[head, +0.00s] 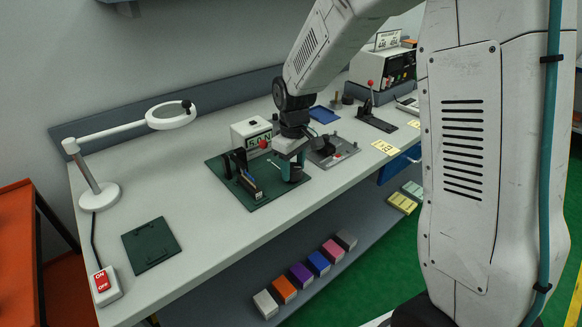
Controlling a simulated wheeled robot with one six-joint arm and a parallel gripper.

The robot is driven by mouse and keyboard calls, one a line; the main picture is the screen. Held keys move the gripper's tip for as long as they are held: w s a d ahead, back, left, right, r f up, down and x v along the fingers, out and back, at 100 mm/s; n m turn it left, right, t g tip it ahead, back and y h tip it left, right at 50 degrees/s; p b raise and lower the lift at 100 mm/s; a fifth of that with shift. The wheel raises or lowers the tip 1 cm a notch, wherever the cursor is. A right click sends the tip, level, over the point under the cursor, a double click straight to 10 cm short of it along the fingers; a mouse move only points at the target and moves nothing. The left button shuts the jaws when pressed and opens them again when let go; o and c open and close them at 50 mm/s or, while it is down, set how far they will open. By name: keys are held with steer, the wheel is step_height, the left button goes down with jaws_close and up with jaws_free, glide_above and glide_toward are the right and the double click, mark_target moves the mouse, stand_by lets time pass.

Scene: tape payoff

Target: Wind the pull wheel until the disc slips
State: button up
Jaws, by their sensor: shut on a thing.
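The tape payoff fixture stands on a dark green base plate (265,203) at mid-bench. At its left is a dark upright part (238,160) with a small block in front (250,184); which is the disc is too small to tell. My gripper (291,166) points down over the right side of the plate. It is shut on a small part there, apparently the pull wheel, mostly hidden by the jaws. A white box with a lettered display (250,131) and a red knob (264,144) stands just behind.
A magnifier lamp (95,190), a green plate (150,245) and a red switch box (104,284) are at left. A grey plate (335,150) and a red-knobbed lever (371,100) are at right. Coloured boxes (302,275) sit on the lower shelf. The bench front is clear.

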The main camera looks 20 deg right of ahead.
mark_target(293, 168)
steer(key=shift+s+f, duration=0.2)
steer(key=shift+s, duration=0.05)
steer(key=o, duration=1)
steer(key=shift+a, duration=0.1)
steer(key=shift+w+r, duration=0.1)
steer(key=shift+w+r, duration=0.1)
steer(key=shift+r, duration=0.4)
step_height(293, 168, up, 7)
steer(key=shift+f, duration=0.1)
